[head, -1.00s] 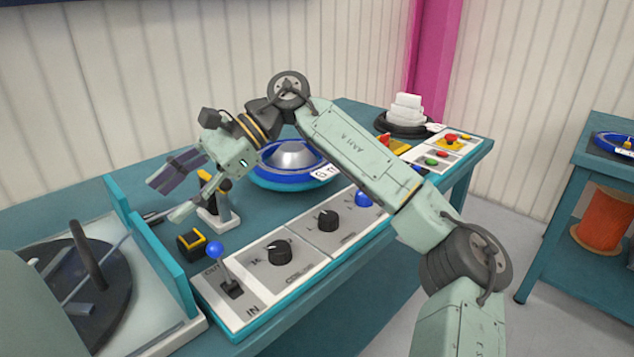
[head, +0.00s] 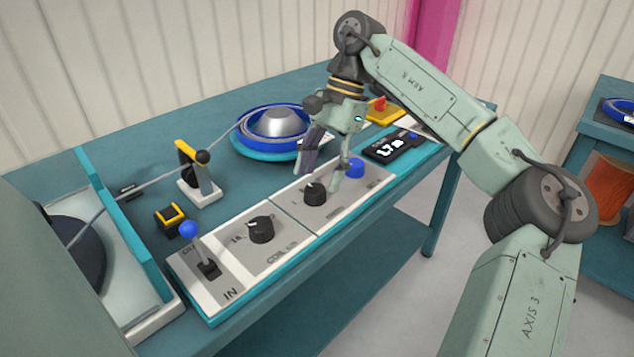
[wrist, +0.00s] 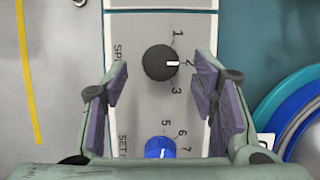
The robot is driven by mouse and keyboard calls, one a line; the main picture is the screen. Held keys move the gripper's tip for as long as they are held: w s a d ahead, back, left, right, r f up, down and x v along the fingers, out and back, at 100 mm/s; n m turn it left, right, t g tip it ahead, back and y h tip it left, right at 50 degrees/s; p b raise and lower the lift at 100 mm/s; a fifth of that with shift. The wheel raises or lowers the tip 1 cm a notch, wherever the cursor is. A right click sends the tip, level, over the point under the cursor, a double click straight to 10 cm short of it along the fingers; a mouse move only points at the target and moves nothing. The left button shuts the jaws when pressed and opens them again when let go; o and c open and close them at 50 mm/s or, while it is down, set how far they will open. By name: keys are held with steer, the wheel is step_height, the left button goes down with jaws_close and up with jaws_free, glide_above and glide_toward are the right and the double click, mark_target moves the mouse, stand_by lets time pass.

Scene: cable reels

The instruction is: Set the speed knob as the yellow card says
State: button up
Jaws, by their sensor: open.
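The speed knob (head: 315,193) is black and sits on a pale panel. In the wrist view the speed knob (wrist: 161,63) has its white mark pointing right at the 2, between 1 and 3. My gripper (head: 320,178) is open over this knob. In the wrist view its fingers (wrist: 161,85) stand on either side of the knob, apart from it. I cannot make out a readable yellow card; a yellow plate with a red part (head: 383,110) lies behind the gripper, and any writing on it is unreadable.
A blue set knob (wrist: 160,148) is close to the speed knob. A coil knob (head: 261,229) and a blue-topped lever (head: 190,230) are to the left. A cable runs from the left past a yellow-topped guide (head: 188,155) towards a blue reel (head: 278,127). A display (head: 388,148) is lit.

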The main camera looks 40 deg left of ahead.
mark_target(314, 193)
steer(key=shift+x, duration=1.35)
steer(key=shift+c, duration=0.4)
steer(key=c, duration=1.1)
